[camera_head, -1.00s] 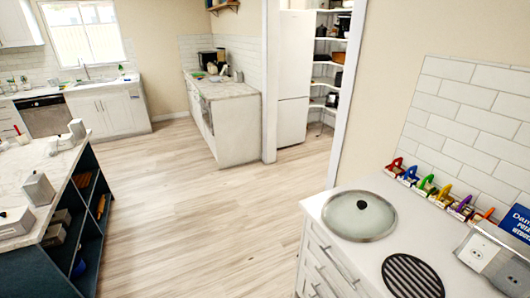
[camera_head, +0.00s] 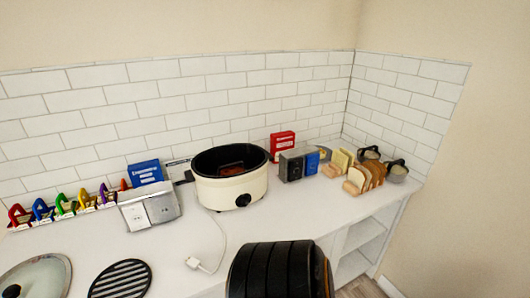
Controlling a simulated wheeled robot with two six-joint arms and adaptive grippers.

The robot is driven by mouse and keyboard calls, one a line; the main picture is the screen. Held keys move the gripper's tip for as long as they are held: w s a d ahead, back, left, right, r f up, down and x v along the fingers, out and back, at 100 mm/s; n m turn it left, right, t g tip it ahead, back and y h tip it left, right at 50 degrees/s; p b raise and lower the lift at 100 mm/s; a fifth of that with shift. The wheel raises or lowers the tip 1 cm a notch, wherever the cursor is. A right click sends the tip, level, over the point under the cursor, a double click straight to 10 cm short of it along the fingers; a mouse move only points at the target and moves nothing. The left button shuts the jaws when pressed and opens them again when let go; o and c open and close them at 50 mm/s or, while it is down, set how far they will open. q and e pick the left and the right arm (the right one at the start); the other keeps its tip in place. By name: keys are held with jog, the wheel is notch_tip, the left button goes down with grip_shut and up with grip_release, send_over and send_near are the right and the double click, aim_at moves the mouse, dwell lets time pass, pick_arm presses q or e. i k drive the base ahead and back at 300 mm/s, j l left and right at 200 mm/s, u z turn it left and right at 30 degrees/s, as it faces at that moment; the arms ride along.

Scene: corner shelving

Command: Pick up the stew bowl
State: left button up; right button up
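I cannot pick out a separate stew bowl for certain. A round white cooker (camera_head: 232,190) with a dark inside and a black front knob stands open on the counter near the middle of the view. Something reddish-brown (camera_head: 232,169) shows inside it, too small to tell whether it is stew or a bowl. Neither of my grippers is in view. A dark ribbed cylinder with an orange edge, apparently part of my arm, comes in at the bottom centre, in front of the cooker.
The white counter (camera_head: 200,237) carries a glass lid (camera_head: 38,277), a black striped round trivet (camera_head: 120,280), a grey socket box (camera_head: 149,208), a white plug and cable (camera_head: 197,266), colourful clips, a red box (camera_head: 282,145), and sliced bread (camera_head: 364,178). Open shelves (camera_head: 362,238) are below right.

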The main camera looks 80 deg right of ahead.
aim_at(234, 168)
jog(key=z, duration=2.2)
